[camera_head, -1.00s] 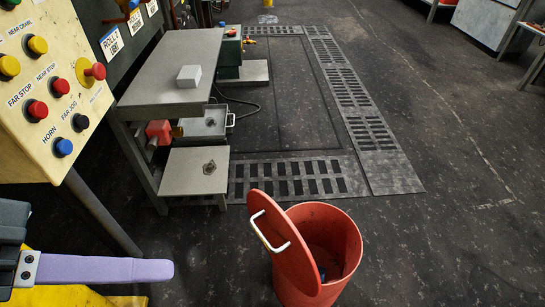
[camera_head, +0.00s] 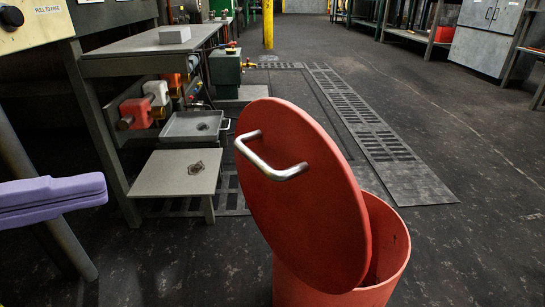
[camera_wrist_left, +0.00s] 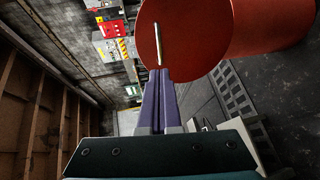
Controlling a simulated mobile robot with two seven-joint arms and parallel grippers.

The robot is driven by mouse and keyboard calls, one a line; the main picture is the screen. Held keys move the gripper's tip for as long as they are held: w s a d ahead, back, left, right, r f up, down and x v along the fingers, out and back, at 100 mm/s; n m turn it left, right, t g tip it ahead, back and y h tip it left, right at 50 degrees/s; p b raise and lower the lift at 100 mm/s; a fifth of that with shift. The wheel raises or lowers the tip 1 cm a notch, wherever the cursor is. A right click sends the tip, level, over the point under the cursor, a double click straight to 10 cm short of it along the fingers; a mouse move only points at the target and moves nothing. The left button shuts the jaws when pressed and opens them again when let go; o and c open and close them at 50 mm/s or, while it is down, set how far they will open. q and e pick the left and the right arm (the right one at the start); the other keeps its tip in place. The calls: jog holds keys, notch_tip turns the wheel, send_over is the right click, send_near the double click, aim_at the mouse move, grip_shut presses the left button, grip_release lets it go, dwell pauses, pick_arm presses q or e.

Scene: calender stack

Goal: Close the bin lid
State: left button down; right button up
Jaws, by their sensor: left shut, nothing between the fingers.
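A red bin (camera_head: 388,250) stands on the floor at the lower right of the head view. Its round red lid (camera_head: 300,205) is open, tilted up steeply at the bin's left side, with a metal handle (camera_head: 268,163) on its outer face. The lid also shows in the left wrist view (camera_wrist_left: 185,35), in front of the fingers. My left gripper (camera_head: 103,190) has purple fingers, shut and empty, to the left of the lid and apart from it in the head view. In the wrist view the fingertips (camera_wrist_left: 160,72) line up with the handle. My right gripper is out of view.
A control panel (camera_head: 30,22) is at the upper left. The floor right of the bin is clear.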

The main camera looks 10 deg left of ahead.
aim_at(250, 158)
pick_arm(q)
jog(key=b+x, duration=0.3)
jog(key=x, duration=1)
jog(key=shift+w+d+f+b, duration=0.1)
jog(key=shift+d+b, duration=0.1)
jog(key=shift+b, duration=0.15)
jog(key=shift+w+d, duration=0.15)
jog(key=shift+w, duration=0.05)
